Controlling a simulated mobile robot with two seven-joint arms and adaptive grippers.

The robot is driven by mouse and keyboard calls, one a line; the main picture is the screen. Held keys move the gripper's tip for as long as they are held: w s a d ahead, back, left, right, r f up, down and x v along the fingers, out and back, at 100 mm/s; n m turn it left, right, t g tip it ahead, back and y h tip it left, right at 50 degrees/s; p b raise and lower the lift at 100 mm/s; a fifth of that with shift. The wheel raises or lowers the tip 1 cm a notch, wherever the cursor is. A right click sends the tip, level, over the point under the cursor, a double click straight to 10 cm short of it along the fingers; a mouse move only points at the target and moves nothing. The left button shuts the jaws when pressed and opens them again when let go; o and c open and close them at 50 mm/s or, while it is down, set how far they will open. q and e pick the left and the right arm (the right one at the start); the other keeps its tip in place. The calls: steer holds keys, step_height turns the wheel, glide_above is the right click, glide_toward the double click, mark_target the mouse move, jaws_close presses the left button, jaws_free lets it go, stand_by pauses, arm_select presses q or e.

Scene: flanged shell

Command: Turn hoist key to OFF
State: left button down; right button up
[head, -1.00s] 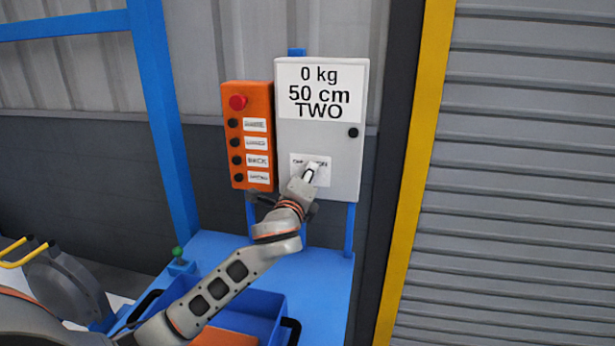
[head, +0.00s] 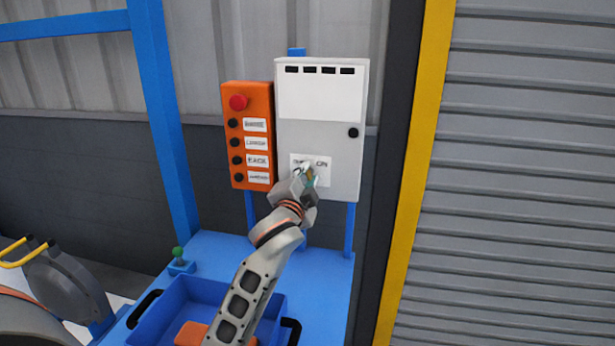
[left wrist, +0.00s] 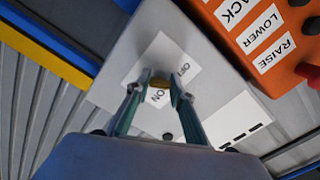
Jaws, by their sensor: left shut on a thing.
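The hoist key (left wrist: 158,81) is a small brass-coloured piece on the grey control box (head: 340,160). It sits at a white label (left wrist: 180,55) that reads OFF and ON. My left gripper (head: 309,177) is at this label on the lower part of the box. In the left wrist view its two fingers (left wrist: 155,86) are shut on the key, one on each side. The fingers and the wrist hide much of the key, and I cannot tell exactly which word it points to. My right gripper is not in view.
An orange button box (head: 236,150) with a red button (head: 238,102) stands close left of the grey box. Below are a blue bench (head: 330,285) and a blue tray (head: 205,285). A blue post (head: 165,120) stands left, a yellow post (head: 415,180) right.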

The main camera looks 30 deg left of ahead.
arm_select(q)
steer(key=shift+n, duration=1.6)
steer(key=c, duration=1.8)
jaws_free()
steer(key=shift+o, duration=0.2)
steer(key=v, duration=1.2)
